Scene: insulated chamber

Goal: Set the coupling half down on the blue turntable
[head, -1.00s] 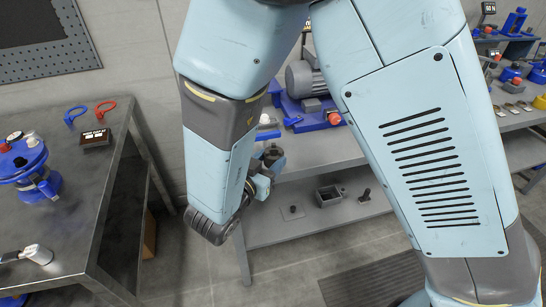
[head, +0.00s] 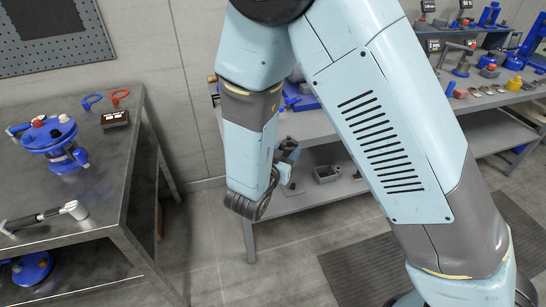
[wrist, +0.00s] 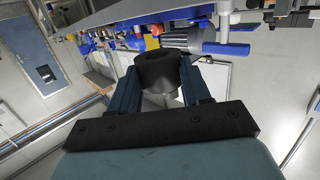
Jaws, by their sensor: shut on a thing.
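The coupling half (wrist: 158,72) is a dark, round, hollow-looking part in the wrist view. My gripper (wrist: 163,80) is shut on it, with one blue-grey finger on each side. In the head view my gripper (head: 287,152) is small and partly hidden behind my arm, so the part is hard to make out there. I cannot pick out the blue turntable with certainty. A round blue fixture (head: 48,137) stands on the left table, but its top carries other parts.
The left steel table (head: 95,185) also holds a dark-handled tool (head: 45,218) and blue and red rings. A grey bench (head: 330,203) with an open box (head: 326,174) on its lower shelf stands behind my arm. A right bench holds several small parts. Floor between is clear.

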